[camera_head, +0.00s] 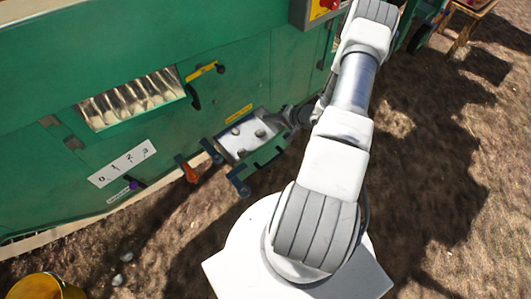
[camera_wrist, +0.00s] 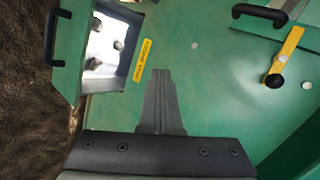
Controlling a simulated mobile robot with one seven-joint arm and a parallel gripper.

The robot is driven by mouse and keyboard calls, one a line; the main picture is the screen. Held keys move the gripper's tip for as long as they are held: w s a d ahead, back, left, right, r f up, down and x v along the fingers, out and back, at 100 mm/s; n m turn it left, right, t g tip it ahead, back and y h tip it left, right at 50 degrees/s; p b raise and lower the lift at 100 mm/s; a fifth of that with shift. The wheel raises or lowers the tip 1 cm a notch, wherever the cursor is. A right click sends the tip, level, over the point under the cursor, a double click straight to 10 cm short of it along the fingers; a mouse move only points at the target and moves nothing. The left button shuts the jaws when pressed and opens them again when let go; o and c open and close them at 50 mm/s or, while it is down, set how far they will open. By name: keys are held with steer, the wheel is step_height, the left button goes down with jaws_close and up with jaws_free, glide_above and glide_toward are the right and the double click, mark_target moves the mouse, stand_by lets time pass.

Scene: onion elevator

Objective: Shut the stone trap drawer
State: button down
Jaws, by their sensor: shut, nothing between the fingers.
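The stone trap drawer (camera_head: 232,150) sticks out of the green machine and stands open, with a pale metal inside holding a few stones (camera_head: 260,133). It also shows in the wrist view (camera_wrist: 73,65), at the upper left, with a dark handle (camera_wrist: 54,38) on its green front. My gripper (camera_head: 292,116) is by the right side of the drawer in the head view, close to the machine. In the wrist view its fingers (camera_wrist: 162,74) are together and empty, to the right of the drawer and apart from its handle. Contact with the drawer's side cannot be told.
A yellow label (camera_wrist: 142,60) is beside the drawer opening. A yellow lever with a black knob (camera_wrist: 285,55) is at the upper right. An orange handle (camera_head: 187,169) is left of the drawer. A yellow bucket (camera_head: 45,287) stands on bare ground at the lower left.

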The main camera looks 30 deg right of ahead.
steer(key=s+f+m+h+b, duration=0.1)
steer(key=s+f, duration=0.2)
steer(key=f, duration=0.3)
steer(key=s+d+f+m+h, duration=0.1)
steer(key=s+f+m, duration=0.15)
steer(key=f, duration=0.35)
steer(key=s+f+m+h+b, duration=0.1)
steer(key=s+f, duration=0.2)
steer(key=f, duration=0.3)
steer(key=b, duration=0.5)
glide_toward(262, 149)
step_height(262, 149, down, 4)
steer(key=w, duration=0.2)
steer(key=shift+w+a, duration=0.35)
steer(key=shift+w+a+r+b, duration=0.15)
steer(key=shift+w+b, duration=0.3)
steer(key=shift+w, duration=0.45)
steer(key=shift+w, duration=0.15)
